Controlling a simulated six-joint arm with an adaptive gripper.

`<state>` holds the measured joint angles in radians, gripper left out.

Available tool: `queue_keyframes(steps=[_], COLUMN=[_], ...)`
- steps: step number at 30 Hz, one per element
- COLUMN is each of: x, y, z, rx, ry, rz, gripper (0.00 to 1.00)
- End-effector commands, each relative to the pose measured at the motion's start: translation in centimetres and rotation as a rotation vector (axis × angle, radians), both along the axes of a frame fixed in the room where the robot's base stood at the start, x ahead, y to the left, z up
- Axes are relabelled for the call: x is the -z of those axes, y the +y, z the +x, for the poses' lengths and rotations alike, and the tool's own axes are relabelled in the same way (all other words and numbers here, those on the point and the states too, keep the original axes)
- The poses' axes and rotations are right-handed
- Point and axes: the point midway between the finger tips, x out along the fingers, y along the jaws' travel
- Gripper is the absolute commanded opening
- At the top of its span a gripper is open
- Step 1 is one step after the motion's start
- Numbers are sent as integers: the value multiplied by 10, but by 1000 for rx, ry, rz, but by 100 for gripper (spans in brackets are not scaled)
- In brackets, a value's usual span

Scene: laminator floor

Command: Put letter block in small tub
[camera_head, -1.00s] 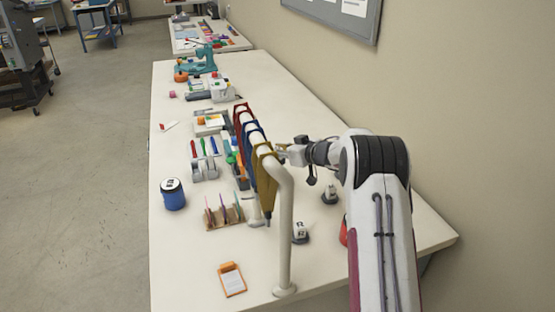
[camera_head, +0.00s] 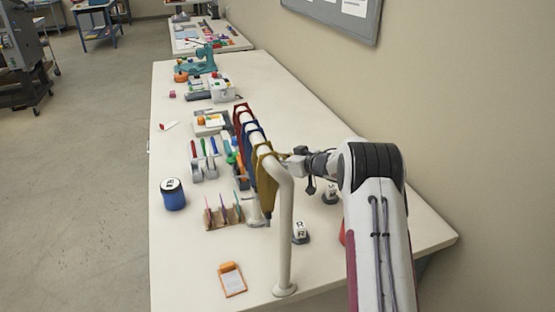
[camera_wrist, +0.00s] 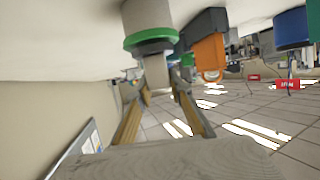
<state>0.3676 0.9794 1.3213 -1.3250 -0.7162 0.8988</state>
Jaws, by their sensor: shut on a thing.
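My gripper (camera_head: 284,157) is at the right side of the rack of hanging pieces, and its tips are partly hidden behind the yellow one. In the wrist view my gripper (camera_wrist: 157,87) is shut on a small pale block (camera_wrist: 147,94). I cannot make out a letter on it. A round blue tub (camera_head: 173,199) with a white top bearing a dark mark stands near the table's left edge. White pieces with dark letters sit on dark bases at the right, one nearer (camera_head: 300,228) and one farther (camera_head: 331,191).
A pale bent pole (camera_head: 285,245) carries red, blue and yellow hanging pieces (camera_head: 266,180) between my gripper and the tub. A slotted wooden holder (camera_head: 222,220) and an orange clipboard (camera_head: 232,280) lie near the front. The table's front left is clear.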

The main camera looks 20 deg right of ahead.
Motion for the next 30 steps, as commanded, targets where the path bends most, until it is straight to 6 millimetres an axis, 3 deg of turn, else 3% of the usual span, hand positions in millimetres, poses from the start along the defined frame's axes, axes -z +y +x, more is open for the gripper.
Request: queue_keyframes(steps=[4, 5, 6, 7, 22, 30], x=[1, 3, 3, 3, -1, -7], y=[0, 0, 0, 0, 0, -7], z=[0, 0, 0, 0, 0, -15], rx=[0, 0, 0, 0, 0, 1], ry=[-2, 0, 0, 0, 0, 1], rz=[1, 0, 0, 0, 0, 0], gripper=[0, 22, 33, 37, 37, 37])
